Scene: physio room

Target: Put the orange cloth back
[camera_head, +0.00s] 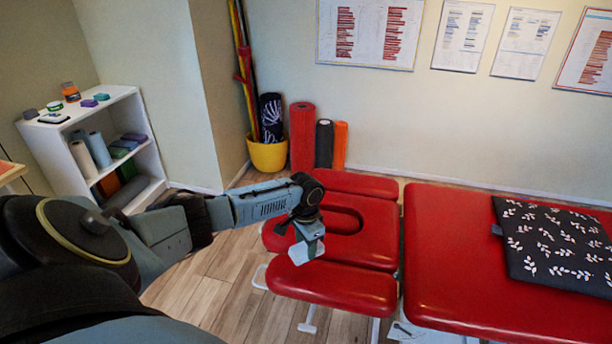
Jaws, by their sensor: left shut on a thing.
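My left gripper (308,246) reaches in from the left and hangs over the red headrest section (372,236) of the treatment table. It is shut on a small pale thing (306,251), mostly hidden by the fingers; I cannot tell what it is. No orange cloth shows clearly. A flat orange-red thing (5,168) lies on a wooden surface cut off at the left edge. I cannot tell whether either is cloth. My right gripper is out of view.
The red treatment table (445,260) fills the right, with a dark leaf-patterned cloth (555,245) on it. A yellow pot (267,155) and rolled mats (302,137) stand by the wall. Wooden floor (215,285) is free between shelf and table.

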